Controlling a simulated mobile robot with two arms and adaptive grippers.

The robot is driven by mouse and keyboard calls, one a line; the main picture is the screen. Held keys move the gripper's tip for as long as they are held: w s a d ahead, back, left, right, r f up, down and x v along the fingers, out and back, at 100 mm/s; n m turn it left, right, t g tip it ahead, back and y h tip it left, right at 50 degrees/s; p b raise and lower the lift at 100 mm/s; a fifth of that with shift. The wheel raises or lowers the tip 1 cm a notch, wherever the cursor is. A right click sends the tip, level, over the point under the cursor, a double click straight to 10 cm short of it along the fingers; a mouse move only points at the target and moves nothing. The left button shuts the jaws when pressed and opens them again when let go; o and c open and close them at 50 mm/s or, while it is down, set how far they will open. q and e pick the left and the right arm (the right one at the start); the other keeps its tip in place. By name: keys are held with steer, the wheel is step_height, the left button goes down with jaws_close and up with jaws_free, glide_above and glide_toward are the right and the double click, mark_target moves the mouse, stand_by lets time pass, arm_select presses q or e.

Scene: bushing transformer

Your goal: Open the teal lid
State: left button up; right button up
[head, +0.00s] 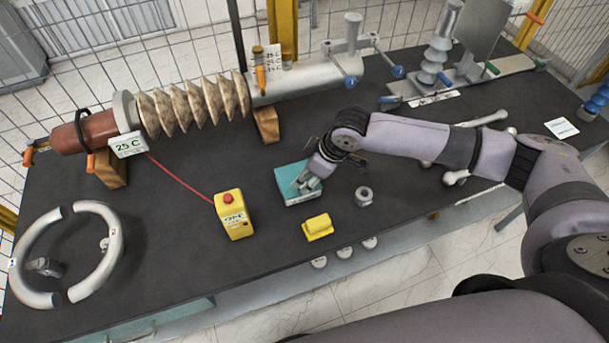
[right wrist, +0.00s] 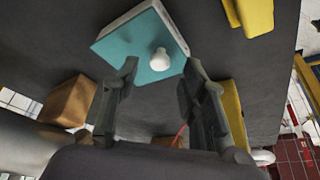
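The teal lid (head: 288,187) lies flat on a low, pale-sided box on the dark table in the head view. In the right wrist view the teal lid (right wrist: 130,52) shows a white rounded knob (right wrist: 160,60) on top. My right gripper (head: 308,181) is over the lid, partly covering it and its knob in the head view. In the right wrist view my right gripper (right wrist: 161,70) is open, with its two fingers apart and the knob in line with the gap. Contact with the knob cannot be told. My left gripper is not in view.
A yellow box with a red button (head: 233,213) stands left of the lid, and a yellow block (head: 318,227) lies in front. A metal nut (head: 363,196) is to the right. A ribbed bushing (head: 195,104) and wooden supports lie behind. A split ring (head: 100,225) lies at left.

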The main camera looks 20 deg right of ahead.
steer(key=shift+x, duration=1.1)
steer(key=shift+c, duration=0.5)
jaws_close()
steer(key=shift+w, duration=0.1)
